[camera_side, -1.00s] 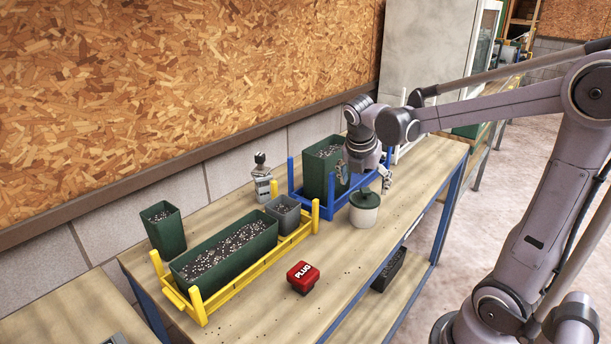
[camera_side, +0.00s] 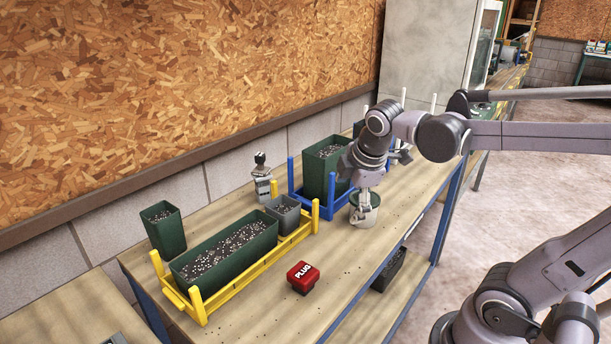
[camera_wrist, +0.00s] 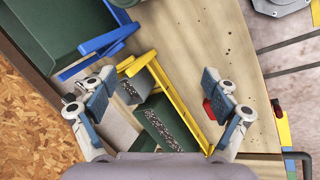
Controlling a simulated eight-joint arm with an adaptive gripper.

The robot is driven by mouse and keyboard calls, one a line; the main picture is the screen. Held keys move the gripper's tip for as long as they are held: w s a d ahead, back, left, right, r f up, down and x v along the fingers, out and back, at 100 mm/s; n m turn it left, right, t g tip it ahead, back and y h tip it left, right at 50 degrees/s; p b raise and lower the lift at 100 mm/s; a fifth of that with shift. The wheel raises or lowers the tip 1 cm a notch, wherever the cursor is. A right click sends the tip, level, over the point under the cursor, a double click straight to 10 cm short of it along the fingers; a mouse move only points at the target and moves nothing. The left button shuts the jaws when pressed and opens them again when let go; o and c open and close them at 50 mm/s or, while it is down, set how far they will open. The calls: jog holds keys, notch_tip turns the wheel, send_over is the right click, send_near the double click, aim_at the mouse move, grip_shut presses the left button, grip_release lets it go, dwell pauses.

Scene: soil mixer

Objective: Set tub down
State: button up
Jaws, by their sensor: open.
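The white tub is not visible there.
A yellow rack (camera_side: 255,268) holds a long green trough (camera_side: 240,259) and a grey pot (camera_side: 283,217). A green pot (camera_side: 166,233) stands behind it. A red block marked PLUG (camera_side: 303,278) lies in front. A small bottle-like device (camera_side: 262,182) stands by the wall. The front right bench is clear.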

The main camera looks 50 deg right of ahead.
jog(key=s+a+f+m+t+y, duration=0.2)
jog(key=s+a+f+m+t, duration=0.1)
jog(key=a+m, duration=0.5)
jog(key=shift+m, duration=1.4)
